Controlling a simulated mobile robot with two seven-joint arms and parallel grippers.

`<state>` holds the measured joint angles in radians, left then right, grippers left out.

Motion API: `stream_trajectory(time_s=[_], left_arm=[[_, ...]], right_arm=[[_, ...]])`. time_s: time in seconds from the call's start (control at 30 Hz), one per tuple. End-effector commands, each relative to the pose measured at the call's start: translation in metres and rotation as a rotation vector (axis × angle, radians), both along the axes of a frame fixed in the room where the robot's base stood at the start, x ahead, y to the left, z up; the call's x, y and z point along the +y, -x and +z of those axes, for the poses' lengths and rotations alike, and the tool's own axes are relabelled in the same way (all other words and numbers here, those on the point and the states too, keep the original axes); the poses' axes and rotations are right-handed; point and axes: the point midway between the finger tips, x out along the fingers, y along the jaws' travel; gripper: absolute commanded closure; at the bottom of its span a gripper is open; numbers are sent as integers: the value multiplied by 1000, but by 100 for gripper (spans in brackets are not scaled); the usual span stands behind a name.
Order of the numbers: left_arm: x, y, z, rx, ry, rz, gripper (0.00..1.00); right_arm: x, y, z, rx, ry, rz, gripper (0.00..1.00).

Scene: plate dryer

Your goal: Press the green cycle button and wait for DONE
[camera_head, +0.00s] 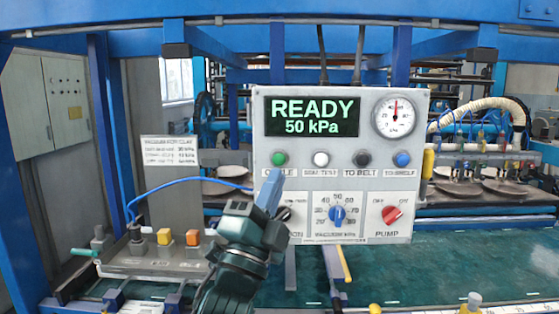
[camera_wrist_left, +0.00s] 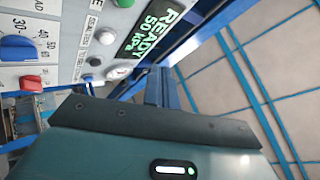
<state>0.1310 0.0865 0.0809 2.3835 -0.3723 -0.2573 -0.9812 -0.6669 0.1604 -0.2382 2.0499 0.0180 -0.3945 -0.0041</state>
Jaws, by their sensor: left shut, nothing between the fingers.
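The control panel (camera_head: 345,215) is a light grey box with a dark display (camera_head: 313,116) reading READY and 50 kPa in green. The green cycle button (camera_head: 278,158) is at the left of the button row below the display. My left gripper (camera_head: 272,182) is shut and empty, its blue fingertips just below the green button; I cannot tell whether they touch the panel. Its arm covers part of the panel's lower left. In the left wrist view the shut fingers (camera_wrist_left: 163,88) point toward the panel, near the display (camera_wrist_left: 152,30). My right gripper is not in view.
White (camera_head: 320,159), dark (camera_head: 362,159) and blue (camera_head: 402,159) buttons sit right of the green one. Below are a blue vacuum dial (camera_head: 337,215) and a red pump knob (camera_head: 392,214). A gauge (camera_head: 396,115) is top right. A blue hose (camera_head: 180,184) runs left.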

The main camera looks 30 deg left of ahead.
Motion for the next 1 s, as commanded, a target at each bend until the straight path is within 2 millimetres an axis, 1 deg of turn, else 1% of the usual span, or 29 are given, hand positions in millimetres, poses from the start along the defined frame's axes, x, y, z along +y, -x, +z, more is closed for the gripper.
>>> stream_trajectory(time_s=[0.17,0.5,0.7,0.83,1.0], left_arm=[[5,-9,-1,1,-1,0,100],[30,-49,0,0,-1,1,100],[41,-67,0,0,-1,-1,100],[45,-73,0,1,0,0,100],[46,-75,0,1,1,-1,100]], right_arm=[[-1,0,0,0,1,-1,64],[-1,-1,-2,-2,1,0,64],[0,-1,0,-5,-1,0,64],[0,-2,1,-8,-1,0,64],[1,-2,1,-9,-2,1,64]])
